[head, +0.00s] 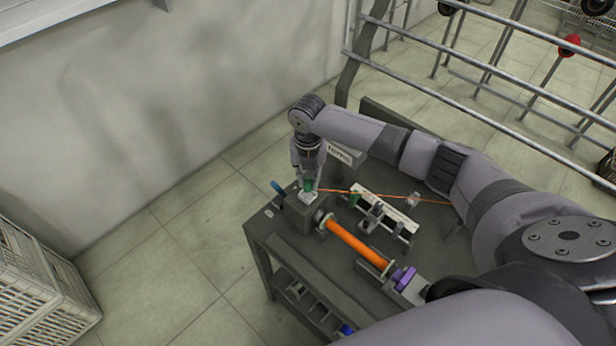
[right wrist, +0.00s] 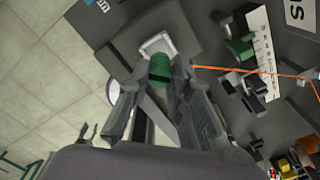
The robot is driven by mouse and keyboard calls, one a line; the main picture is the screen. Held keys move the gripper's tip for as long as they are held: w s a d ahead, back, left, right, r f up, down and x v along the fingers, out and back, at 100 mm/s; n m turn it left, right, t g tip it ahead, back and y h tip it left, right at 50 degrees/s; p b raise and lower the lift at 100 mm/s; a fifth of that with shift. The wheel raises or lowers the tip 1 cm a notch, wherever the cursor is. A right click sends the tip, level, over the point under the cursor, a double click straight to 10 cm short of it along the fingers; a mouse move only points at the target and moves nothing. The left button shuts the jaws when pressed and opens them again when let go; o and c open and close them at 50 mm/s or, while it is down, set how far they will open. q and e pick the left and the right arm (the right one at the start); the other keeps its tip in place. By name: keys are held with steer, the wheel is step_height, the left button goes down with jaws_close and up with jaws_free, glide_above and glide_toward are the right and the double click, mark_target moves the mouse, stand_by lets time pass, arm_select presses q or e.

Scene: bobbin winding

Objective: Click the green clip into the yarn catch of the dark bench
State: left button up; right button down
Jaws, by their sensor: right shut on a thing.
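My right gripper (head: 308,177) points down over the left end of the dark bench (head: 262,232). It is shut on a green clip (head: 309,185), which also shows between the fingers in the right wrist view (right wrist: 159,70). Just below the clip is a pale block (head: 308,197), apparently the yarn catch, on a grey housing. In the right wrist view the clip overlaps the near edge of this pale block (right wrist: 157,44); I cannot tell whether they touch or are engaged. Orange yarn (head: 385,194) runs from near the clip to the right. My left gripper is not in view.
An orange-wound bobbin (head: 357,243) lies along the bench, with a purple part (head: 403,277) at its right end. A pale scaled rail (head: 390,212) with a second green piece (right wrist: 240,47) stands behind it. A blue handle (head: 278,188) sticks out left. A crate (head: 30,285) stands lower left.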

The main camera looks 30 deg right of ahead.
steer(key=shift+f+b, duration=0.85)
steer(key=shift+f, duration=0.75)
steer(key=c, duration=1.4)
jaws_free()
steer(key=shift+r, duration=0.2)
step_height(320, 180, up, 12)
steer(key=shift+f, duration=0.15)
